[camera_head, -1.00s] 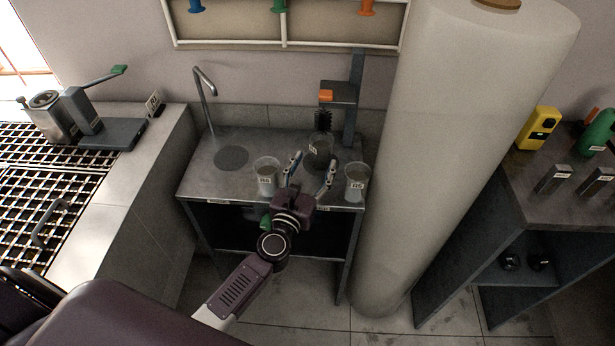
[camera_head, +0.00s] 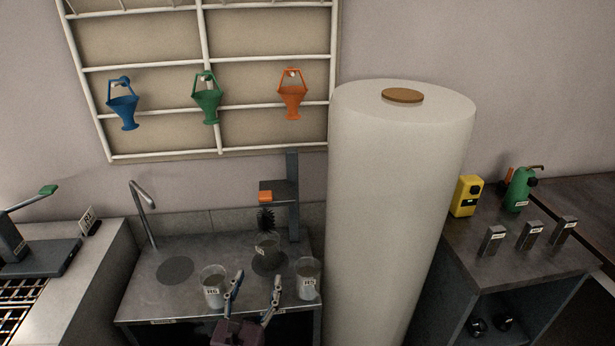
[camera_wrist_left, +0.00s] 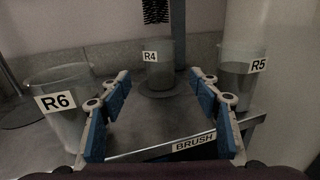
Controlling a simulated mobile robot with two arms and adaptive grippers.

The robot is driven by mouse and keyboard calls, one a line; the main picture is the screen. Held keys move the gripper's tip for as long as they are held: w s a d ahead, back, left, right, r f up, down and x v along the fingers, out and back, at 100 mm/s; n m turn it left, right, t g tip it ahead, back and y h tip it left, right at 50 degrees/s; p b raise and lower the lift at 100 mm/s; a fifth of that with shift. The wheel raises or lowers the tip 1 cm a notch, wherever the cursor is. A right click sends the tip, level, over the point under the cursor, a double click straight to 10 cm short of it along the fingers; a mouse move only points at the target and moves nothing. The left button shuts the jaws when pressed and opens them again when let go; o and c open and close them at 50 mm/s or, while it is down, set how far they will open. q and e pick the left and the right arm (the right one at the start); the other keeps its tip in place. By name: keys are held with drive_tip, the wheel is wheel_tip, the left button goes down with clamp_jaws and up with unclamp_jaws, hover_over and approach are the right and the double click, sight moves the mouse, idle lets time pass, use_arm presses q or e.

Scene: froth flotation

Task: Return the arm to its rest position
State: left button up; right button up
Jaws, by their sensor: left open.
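My left gripper (camera_head: 254,298) is open and empty at the front edge of the metal bench (camera_head: 150,285). In the left wrist view its blue-padded fingers (camera_wrist_left: 160,98) are spread wide with nothing between them. The beaker R6 (camera_head: 213,286) stands left of the fingers and the beaker R5 (camera_head: 308,278) stands right of them. The beaker R4 (camera_head: 266,247) stands farther back under the dark brush (camera_head: 266,220). In the left wrist view R4 (camera_wrist_left: 159,72) shows beyond the fingertips, apart from them. My right gripper is not in view.
A thick white column (camera_head: 395,200) rises right of the bench. A wall rack (camera_head: 206,60) holds blue, green and orange funnel-shaped holders. A curved tap (camera_head: 141,205) stands at the bench's back left. A dark counter (camera_head: 510,265) at right holds a yellow device (camera_head: 466,196).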

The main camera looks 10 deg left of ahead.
use_arm(q)
drive_tip(key=s+d+m+g+h, duration=0.2)
drive_tip(key=s+d+m+h, duration=0.25)
drive_tip(key=d+m, duration=0.4)
drive_tip(key=s+d+m+g+h, duration=0.3)
drive_tip(key=s+d+m+h, duration=0.15)
drive_tip(key=m, duration=0.75)
drive_tip(key=s+d+f+m+g, duration=0.1)
drive_tip(key=s+f+m+g, duration=0.2)
drive_tip(key=s+m, duration=0.3)
drive_tip(key=s+a+f+m+g+y, duration=0.3)
drive_tip(key=s+a+m+y, duration=0.1)
drive_tip(key=s+a+m, duration=0.25)
drive_tip(key=s+a+f+m+g+y, duration=0.3)
drive_tip(key=s+a+f+m+y, duration=0.15)
drive_tip(key=s+a, duration=0.3)
wheel_tip(320, 180, down, 26)
drive_tip(key=s+f+g, duration=0.1)
drive_tip(key=s+g, duration=0.1)
drive_tip(key=s+a+f, duration=0.2)
drive_tip(key=s+f, duration=0.5)
drive_tip(key=s, duration=0.1)
drive_tip(key=s+a+f+g, duration=0.1)
drive_tip(key=s+a+f, duration=0.1)
drive_tip(key=s+f, duration=0.6)
drive_tip(key=shift+s+m, duration=0.45)
drive_tip(key=shift+s, duration=0.15)
